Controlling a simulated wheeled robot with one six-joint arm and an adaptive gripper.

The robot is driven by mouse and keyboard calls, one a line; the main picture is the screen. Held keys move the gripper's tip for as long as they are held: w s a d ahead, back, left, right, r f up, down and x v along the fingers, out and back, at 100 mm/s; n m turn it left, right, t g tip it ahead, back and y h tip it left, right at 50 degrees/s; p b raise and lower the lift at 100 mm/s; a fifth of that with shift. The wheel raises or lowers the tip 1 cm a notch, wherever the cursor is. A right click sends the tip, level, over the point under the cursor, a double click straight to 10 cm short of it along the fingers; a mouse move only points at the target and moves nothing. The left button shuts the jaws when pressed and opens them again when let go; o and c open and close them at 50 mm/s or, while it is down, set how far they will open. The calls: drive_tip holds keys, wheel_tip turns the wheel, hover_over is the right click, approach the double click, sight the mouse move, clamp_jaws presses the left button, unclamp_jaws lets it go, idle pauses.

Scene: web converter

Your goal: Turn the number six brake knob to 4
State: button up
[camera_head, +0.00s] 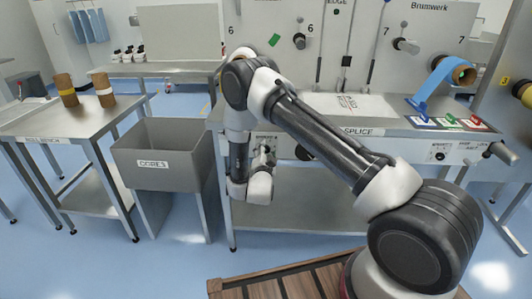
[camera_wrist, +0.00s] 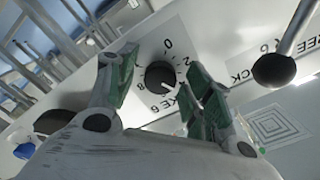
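The number six brake knob (camera_wrist: 159,77) is a small round black knob on a white panel. Printed numbers ring it, with 0 above it and 8 at its lower left, and a partly covered label ending in 6 lies below. A pale mark shows on its lower right side, but I cannot read its exact setting. My gripper (camera_wrist: 162,80) is open, with one green-padded finger left of the knob and the other right of it. I cannot tell whether either finger touches it. In the head view my gripper (camera_head: 262,158) is at the splice table's front panel, and the knob is hidden.
A lever with a black ball end (camera_wrist: 273,70) sticks out right of the knob. A blue button (camera_wrist: 24,151) is at the lower left. The grey cores bin (camera_head: 165,160) stands left of the splice table (camera_head: 390,128). A roll bench (camera_head: 50,125) is farther left.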

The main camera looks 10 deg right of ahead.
drive_tip(key=v, duration=1.2)
